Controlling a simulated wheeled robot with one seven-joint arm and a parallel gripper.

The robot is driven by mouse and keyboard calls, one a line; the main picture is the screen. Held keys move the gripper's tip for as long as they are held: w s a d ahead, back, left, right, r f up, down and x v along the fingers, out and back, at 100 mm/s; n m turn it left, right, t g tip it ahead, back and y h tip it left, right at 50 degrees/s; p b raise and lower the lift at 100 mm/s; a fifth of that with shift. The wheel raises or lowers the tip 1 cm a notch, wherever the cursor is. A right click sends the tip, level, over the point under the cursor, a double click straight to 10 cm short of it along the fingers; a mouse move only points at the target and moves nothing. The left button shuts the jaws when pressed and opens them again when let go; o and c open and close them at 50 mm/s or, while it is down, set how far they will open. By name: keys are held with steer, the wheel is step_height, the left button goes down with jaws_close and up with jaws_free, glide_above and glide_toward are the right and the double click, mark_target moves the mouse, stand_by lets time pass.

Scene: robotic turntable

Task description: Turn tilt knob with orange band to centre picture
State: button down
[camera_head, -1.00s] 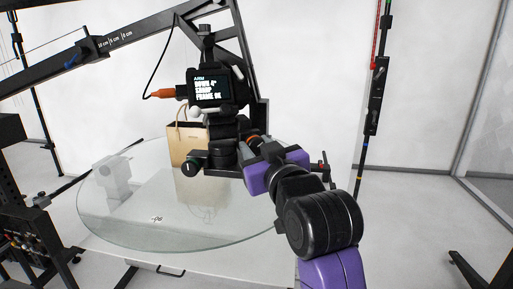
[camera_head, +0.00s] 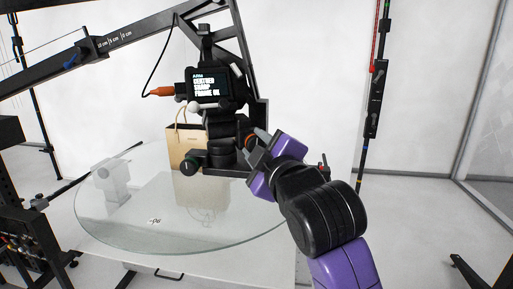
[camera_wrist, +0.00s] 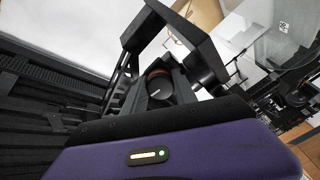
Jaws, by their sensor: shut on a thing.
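The camera rig (camera_head: 212,88) stands behind the glass turntable, and its small screen (camera_head: 208,87) reads centred, sharp and frame OK. The tilt knob with the orange band (camera_wrist: 160,84) shows in the wrist view as a dark round knob between my black fingers. In the head view only a bit of the orange band (camera_head: 249,141) shows beside my fingertips. My gripper (camera_head: 256,140) is shut on this knob, at the lower right of the rig. My purple hand hides part of the knob's surroundings.
Another dark knob (camera_head: 191,163) with a green ring sits at the rig's lower left. A black boom (camera_head: 105,45) crosses the upper left. A dark post (camera_head: 372,100) stands at the right.

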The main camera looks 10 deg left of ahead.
steer(key=shift+n, duration=0.6)
steer(key=c, duration=1)
jaws_free()
steer(key=b+v, duration=0.2)
steer(key=v, duration=0.5)
steer(key=shift+s+d, duration=0.15)
steer(key=shift+s, duration=0.25)
